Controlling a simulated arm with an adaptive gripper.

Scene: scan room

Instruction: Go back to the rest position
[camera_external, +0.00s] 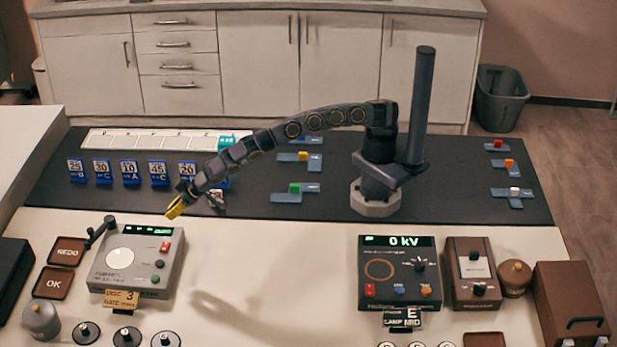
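My arm stands on a pale base on the dark mat and stretches to the left. My gripper (177,208) is at the far left end of the arm, low over the front edge of the mat. It is just above and right of the grey control box (138,262). Its end looks yellow, and it is too small to tell whether this is the fingers or something between them. I cannot tell whether it is open or shut, or whether it touches anything.
Several blue number cards (103,171) stand left of my gripper. A white strip (150,140) lies behind them. Blue pieces with coloured blocks (295,188) lie near my base. A black 0 kV box (400,272) stands front right. The table between the boxes is clear.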

